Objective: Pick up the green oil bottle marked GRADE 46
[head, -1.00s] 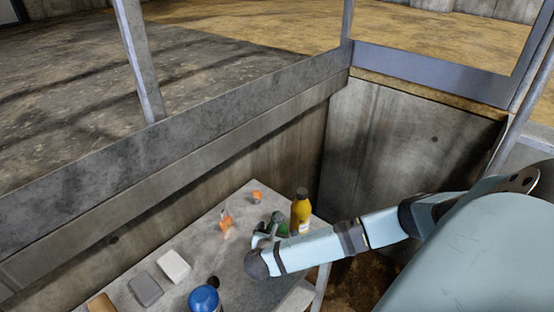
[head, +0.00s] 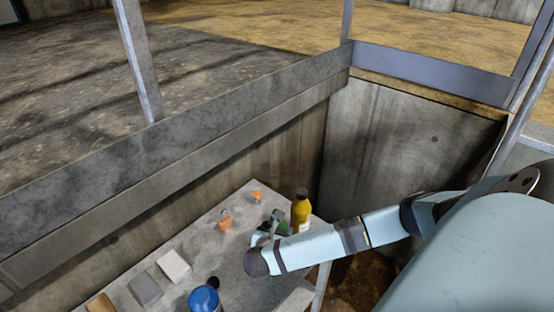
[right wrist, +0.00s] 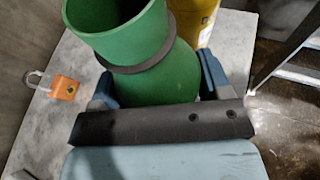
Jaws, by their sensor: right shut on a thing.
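A green, bottle-like thing (right wrist: 150,75) stands between the blue fingers of my right gripper (right wrist: 158,82) in the right wrist view. It has a dark ring around its neck and a wide, open-looking top. No GRADE 46 mark is readable on the side that shows. In the head view the green thing (head: 283,228) is small and partly hidden by my right gripper (head: 268,232), at the table's far right end. My right gripper is shut on it. The thing still appears to be at the table. My left gripper is not in view.
A yellow bottle (head: 300,212) stands close behind the green thing. An orange padlock (head: 225,220) and a small orange thing (head: 256,197) lie to the left. Grey blocks (head: 146,290) and a blue-topped container (head: 204,298) are nearer on the table (head: 235,265). Concrete walls (head: 385,140) rise behind.

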